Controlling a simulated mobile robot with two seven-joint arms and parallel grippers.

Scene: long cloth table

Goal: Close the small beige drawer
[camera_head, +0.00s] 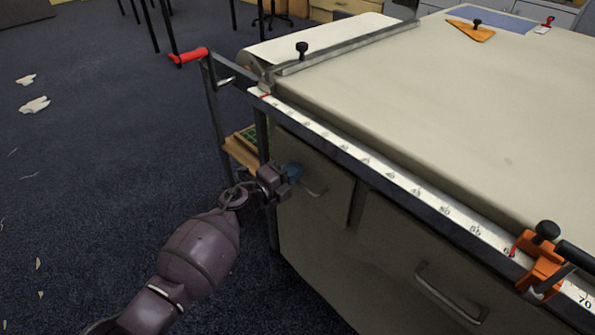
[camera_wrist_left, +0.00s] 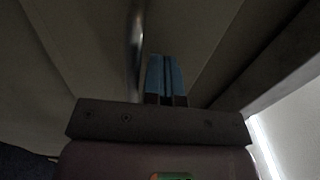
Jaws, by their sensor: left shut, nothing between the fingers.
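The small beige drawer (camera_head: 325,175) is the left front panel of the cabinet under the long table, with a curved metal handle (camera_head: 313,189). A strip at its right edge makes it look slightly proud of the cabinet; how far is unclear. My left gripper (camera_head: 294,170) is shut and empty, with its blue fingertips at the drawer front, left of the handle. In the left wrist view the shut fingers (camera_wrist_left: 166,78) point at a dark beige surface, close beside a metal bar (camera_wrist_left: 137,40) that looks like the handle. Contact cannot be told. My right gripper is out of view.
A larger drawer (camera_head: 400,245) with its own handle (camera_head: 448,295) lies to the right. The cloth table (camera_head: 460,110) has a ruler rail (camera_head: 380,173) along its edge, with an orange clamp (camera_head: 540,268). A red-handled lever (camera_head: 190,56) sticks out left. The carpet (camera_head: 100,150) is mostly clear.

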